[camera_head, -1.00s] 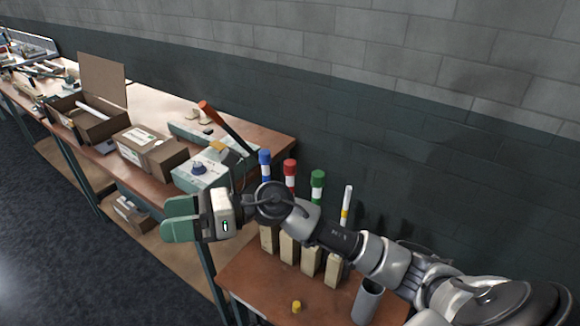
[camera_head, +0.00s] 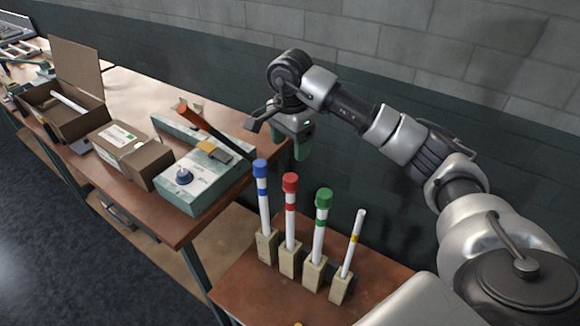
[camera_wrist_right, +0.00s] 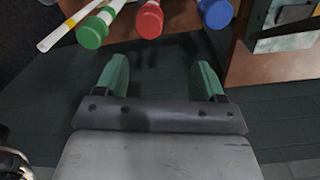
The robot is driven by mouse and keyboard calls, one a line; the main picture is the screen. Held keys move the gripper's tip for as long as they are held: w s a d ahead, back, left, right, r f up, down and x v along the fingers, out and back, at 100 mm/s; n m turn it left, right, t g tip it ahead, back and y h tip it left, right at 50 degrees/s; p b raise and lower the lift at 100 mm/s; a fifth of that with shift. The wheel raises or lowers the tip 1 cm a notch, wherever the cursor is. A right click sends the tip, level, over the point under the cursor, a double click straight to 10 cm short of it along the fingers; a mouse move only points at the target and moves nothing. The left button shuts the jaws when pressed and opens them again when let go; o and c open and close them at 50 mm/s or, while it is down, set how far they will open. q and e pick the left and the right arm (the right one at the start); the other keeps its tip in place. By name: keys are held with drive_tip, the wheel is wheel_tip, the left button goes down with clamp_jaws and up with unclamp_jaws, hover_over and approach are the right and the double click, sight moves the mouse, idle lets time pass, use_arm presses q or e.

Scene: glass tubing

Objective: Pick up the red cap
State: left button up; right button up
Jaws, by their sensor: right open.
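The red cap (camera_head: 290,182) sits on top of a white tube with a red band, which stands upright in a wooden block on the small table. It also shows in the right wrist view (camera_wrist_right: 149,21), at the top, beyond the fingers. My right gripper (camera_head: 290,150) is behind and above the row of tubes, its green fingers partly hidden by the wrist. In the right wrist view its two fingers (camera_wrist_right: 161,78) are apart with nothing between them. My left gripper is not in view.
The blue-capped tube (camera_head: 261,170) stands left of the red one and the green-capped tube (camera_head: 323,200) right of it, both close. An uncapped tube (camera_head: 353,243) with a yellow band leans further right. A grey-green box (camera_head: 192,182) and cardboard box (camera_head: 130,152) lie on the longer table. A block wall is behind.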

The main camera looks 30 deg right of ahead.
sight(290, 178)
drive_tip(key=shift+s+a+f+p, duration=0.4)
drive_tip(key=shift+s+a+f, duration=0.35)
drive_tip(key=shift+s+f, duration=0.15)
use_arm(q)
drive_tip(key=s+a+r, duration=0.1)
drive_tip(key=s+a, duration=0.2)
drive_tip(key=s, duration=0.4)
use_arm(e)
drive_tip(key=shift+s+f, duration=0.2)
drive_tip(key=shift+f, duration=0.5)
wheel_tip(290, 178, down, 5)
drive_tip(key=p, duration=0.3)
drive_tip(key=shift+f, duration=0.3)
drive_tip(key=shift+w+f, duration=0.1)
drive_tip(key=shift+w, duration=0.05)
drive_tip(key=shift+c, duration=0.7)
drive_tip(key=c, duration=0.7)
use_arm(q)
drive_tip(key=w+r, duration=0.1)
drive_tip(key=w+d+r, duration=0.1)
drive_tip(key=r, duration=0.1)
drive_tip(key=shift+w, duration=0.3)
use_arm(e)
drive_tip(key=shift+c, duration=0.6)
